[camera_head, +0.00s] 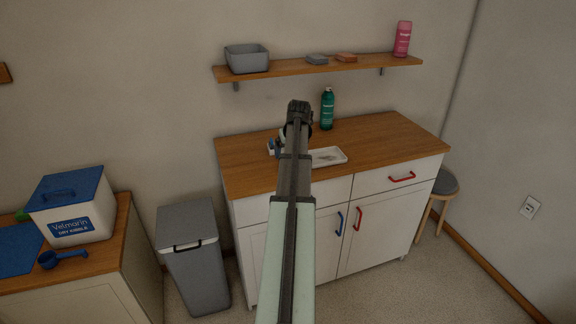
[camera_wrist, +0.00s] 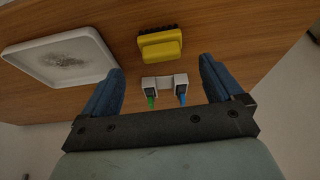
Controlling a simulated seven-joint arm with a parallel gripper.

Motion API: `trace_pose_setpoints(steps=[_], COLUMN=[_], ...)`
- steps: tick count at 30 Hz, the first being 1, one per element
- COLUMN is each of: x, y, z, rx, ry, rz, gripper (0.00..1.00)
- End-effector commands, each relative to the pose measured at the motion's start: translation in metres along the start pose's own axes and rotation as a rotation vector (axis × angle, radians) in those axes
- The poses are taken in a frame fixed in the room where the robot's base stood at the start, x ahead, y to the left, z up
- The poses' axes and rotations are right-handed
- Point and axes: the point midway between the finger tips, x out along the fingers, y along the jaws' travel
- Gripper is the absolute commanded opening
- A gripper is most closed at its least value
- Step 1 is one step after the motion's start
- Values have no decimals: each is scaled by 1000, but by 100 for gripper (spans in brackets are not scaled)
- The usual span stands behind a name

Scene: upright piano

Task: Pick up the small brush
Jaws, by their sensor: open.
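In the wrist view a small yellow brush (camera_wrist: 160,46) with a row of dark bristles lies on the wooden counter, ahead of my gripper (camera_wrist: 161,68). My gripper's two blue fingers are spread wide, one to each side of the brush's line, with nothing between the tips. The brush looks apart from both fingers. In the head view my arm hides the brush and most of the gripper, over the cabinet's counter (camera_head: 390,133).
A white tray (camera_wrist: 90,45) with a dark smudge lies left of the brush. A small white object with green and blue parts (camera_wrist: 165,83) sits nearer my palm. A green bottle (camera_head: 327,108) stands at the back; a shelf (camera_head: 285,68) hangs above. The counter's right is clear.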

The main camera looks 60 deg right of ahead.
Motion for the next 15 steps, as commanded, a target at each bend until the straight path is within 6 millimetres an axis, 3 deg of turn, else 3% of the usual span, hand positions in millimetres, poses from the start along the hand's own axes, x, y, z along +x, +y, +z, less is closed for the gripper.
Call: trace_pose_setpoints(steps=[5, 15], x=[9, 48], y=[-1, -2], z=[1, 2], rx=[0, 1], ry=[-2, -1], rz=[-1, 0], gripper=[94, 94])
